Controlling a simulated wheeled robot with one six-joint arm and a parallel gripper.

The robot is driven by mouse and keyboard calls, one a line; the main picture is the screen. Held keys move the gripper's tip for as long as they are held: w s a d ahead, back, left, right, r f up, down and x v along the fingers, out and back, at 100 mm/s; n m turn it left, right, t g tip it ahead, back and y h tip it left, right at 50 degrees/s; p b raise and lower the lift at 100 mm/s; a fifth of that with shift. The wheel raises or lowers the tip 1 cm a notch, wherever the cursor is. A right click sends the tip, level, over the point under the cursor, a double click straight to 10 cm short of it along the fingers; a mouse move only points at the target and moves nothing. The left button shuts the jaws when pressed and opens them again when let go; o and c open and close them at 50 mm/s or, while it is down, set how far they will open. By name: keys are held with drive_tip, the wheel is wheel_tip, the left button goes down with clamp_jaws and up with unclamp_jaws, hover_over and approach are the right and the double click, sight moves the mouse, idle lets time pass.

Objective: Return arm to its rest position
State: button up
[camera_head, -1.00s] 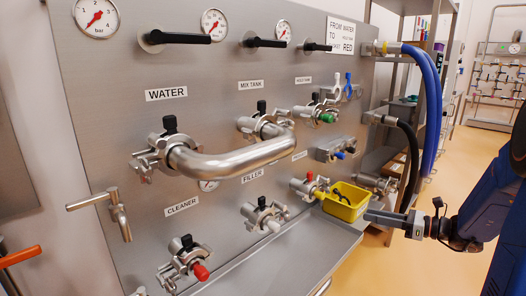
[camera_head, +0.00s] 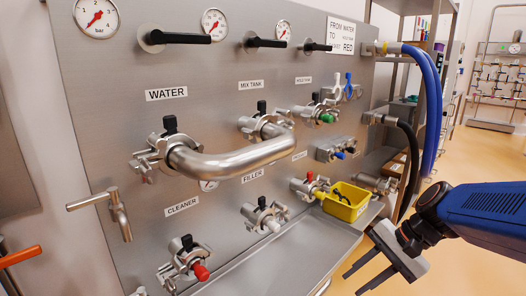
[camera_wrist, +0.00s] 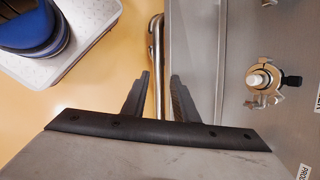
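My gripper (camera_head: 352,285) is at the lower right of the head view, in front of the panel's right end and below the yellow bin. Its two fingers point down and left, apart from each other, with nothing between them. The wrist view also shows the two fingers of my gripper (camera_wrist: 160,78) with an empty gap between them. My blue arm reaches in from the right edge. The gripper touches nothing that I can see.
A steel panel (camera_head: 95,165) carries valves, gauges and a curved pipe (camera_head: 225,165) between the WATER and MIX TANK ports. A yellow bin (camera_head: 345,208) sits at the tray's (camera_head: 295,245) right end. Blue hoses (camera_head: 432,100) and a black hose (camera_head: 412,160) hang nearby. Open floor lies right.

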drive_tip(key=s+d+r+n+t+h, duration=0.1)
drive_tip(key=s+d+n+t+h, duration=0.2)
drive_tip(key=s+d+n+h, duration=0.3)
drive_tip(key=shift+s+r+n, duration=0.4)
drive_tip(key=shift+s+n, duration=1.05)
drive_tip(key=shift+n, duration=0.55)
